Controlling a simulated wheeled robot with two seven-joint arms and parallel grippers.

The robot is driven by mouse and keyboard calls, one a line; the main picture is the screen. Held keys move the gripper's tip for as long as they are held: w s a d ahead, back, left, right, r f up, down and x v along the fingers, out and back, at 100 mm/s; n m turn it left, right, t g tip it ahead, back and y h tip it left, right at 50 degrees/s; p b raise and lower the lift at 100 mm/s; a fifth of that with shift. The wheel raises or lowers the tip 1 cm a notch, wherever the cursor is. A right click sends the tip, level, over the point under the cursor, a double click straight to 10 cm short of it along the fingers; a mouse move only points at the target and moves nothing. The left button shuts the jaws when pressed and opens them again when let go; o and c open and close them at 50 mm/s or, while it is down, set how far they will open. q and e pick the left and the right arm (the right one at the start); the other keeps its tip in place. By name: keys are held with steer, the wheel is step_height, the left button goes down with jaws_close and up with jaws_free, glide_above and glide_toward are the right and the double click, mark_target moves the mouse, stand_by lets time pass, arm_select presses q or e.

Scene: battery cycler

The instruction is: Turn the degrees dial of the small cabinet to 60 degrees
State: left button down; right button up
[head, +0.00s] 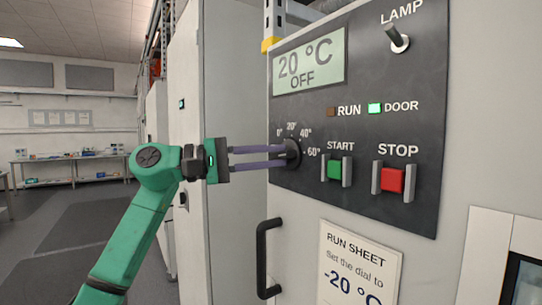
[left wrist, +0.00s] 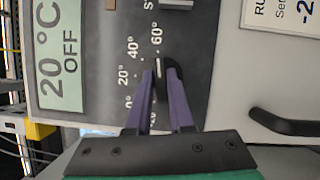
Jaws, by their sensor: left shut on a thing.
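The small cabinet's dark control panel (head: 372,60) carries the black degrees dial (head: 293,154), with marks 0°, 20°, 40° and 60° legible around it. My left gripper (head: 286,156) reaches in from the left, its purple fingers shut on the dial's knob. In the left wrist view the fingers (left wrist: 160,78) sit either side of the dial (left wrist: 173,76). A white line on the knob appears to run toward the 60° label (left wrist: 156,33); the fingers partly hide the knob. The display (head: 309,63) reads 20 °C OFF. My right gripper is not in view.
A black door handle (head: 264,258) and a run sheet (head: 358,262) reading "Set the dial to -20 °C" are lower. The DOOR light (head: 375,108) is lit green; RUN is dark.

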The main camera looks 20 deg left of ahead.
arm_select(q)
steer(key=c, duration=0.8)
jaws_free()
steer(key=r+b+v, duration=0.1)
steer(key=b+v, duration=0.3)
steer(key=v, duration=1)
steer(key=shift+a+f+b, duration=0.25)
steer(key=shift+f+b, duration=0.05)
steer(key=shift+f, duration=0.15)
steer(key=shift+s, duration=0.1)
